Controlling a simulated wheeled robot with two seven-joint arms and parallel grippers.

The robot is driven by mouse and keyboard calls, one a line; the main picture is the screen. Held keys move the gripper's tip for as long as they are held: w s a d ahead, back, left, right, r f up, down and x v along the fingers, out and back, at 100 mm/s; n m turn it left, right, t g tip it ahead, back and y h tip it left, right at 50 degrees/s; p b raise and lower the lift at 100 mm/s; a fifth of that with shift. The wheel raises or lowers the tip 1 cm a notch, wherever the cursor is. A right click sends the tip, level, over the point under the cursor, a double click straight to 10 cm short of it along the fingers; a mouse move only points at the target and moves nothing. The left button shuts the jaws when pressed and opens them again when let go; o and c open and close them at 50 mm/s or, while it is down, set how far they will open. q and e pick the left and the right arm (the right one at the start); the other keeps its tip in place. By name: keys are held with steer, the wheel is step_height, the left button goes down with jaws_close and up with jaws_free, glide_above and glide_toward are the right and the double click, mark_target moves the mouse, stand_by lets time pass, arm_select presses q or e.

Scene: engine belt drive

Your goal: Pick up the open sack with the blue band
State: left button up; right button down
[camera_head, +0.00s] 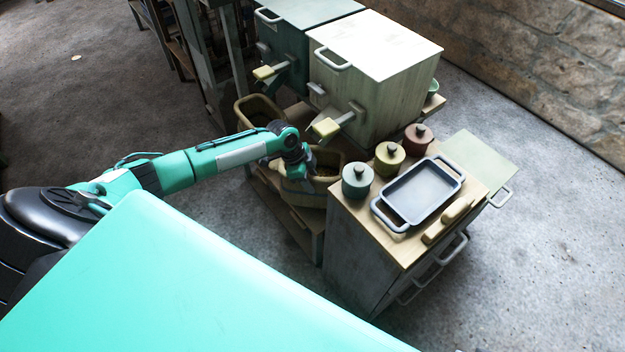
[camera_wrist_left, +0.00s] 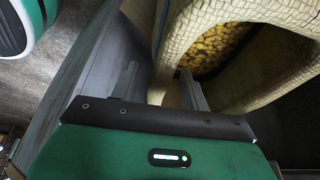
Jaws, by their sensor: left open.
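An open woven sack (camera_wrist_left: 235,90) fills the right of the left wrist view, with yellow-brown pieces visible inside its thick, pale rim. In the head view an open sack (camera_head: 312,195) stands on a low wooden shelf, partly hidden by my left arm. The colour of its band is hard to make out there. My left gripper (camera_wrist_left: 160,88) is open at the sack's near rim, and part of the sack wall shows between the fingers. Whether the fingers touch it I cannot tell. In the head view the gripper (camera_head: 298,172) is over the sack. My right gripper is out of view.
A second open container (camera_head: 258,108) stands farther back on the shelf. Two mills with spouts, a pale one (camera_head: 350,100) and a dark green one (camera_head: 283,50), rise behind. A cabinet (camera_head: 358,240) with lidded pots and a tray (camera_head: 422,190) stands close on the right.

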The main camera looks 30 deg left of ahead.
arm_select(q)
steer(key=shift+f, duration=0.25)
stand_by(0.5)
steer(key=shift+c, duration=0.4)
jaws_close()
steer(key=shift+s, duration=0.15)
stand_by(0.7)
steer(key=shift+d, duration=0.1)
